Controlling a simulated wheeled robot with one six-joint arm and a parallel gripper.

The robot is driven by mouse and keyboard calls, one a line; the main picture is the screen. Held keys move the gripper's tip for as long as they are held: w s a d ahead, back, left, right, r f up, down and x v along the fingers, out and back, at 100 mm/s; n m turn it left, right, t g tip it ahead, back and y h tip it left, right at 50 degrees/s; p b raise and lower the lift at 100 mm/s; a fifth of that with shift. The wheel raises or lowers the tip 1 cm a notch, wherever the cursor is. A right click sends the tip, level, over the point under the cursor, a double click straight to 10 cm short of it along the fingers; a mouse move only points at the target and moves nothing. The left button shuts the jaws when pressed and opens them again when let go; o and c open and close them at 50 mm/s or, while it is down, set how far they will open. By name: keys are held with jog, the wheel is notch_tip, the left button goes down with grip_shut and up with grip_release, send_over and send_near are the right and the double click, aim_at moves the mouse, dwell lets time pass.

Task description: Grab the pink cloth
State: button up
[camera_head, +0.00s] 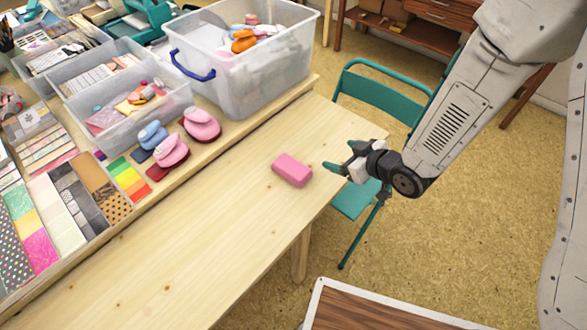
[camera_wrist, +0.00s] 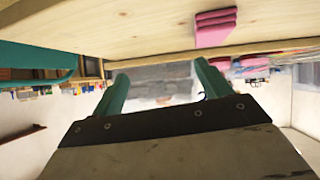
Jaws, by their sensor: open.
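The pink cloth (camera_head: 292,170) is a small folded block lying flat on the light wooden table (camera_head: 215,225), near its right edge. In the wrist view, which looks upside down, the pink cloth (camera_wrist: 215,27) shows at the top as stacked folded layers on the table. My gripper (camera_head: 338,160) is to the right of the cloth, apart from it, by the table's right edge. In the wrist view my gripper (camera_wrist: 160,85) shows two teal fingers spread apart with nothing between them.
A clear plastic bin (camera_head: 265,75) stands behind. A teal chair (camera_head: 378,95) is beside the table behind my gripper. The table's front is clear.

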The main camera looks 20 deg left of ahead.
aim_at(299, 171)
jog(key=s+a+f+y, duration=0.1)
jog(key=s+a+f+g+y, duration=0.1)
jog(key=s+a, duration=0.1)
jog(key=s+a+f+n+y, duration=0.1)
jog(key=s+f, duration=0.1)
jog(key=shift+s+a, duration=0.2)
jog(key=shift+a, duration=0.1)
jog(key=x, duration=0.7)
jog(key=shift+s+a+f, duration=0.2)
jog(key=shift+s+a, duration=0.1)
jog(key=shift+a, duration=0.1)
jog(key=c, duration=1.1)
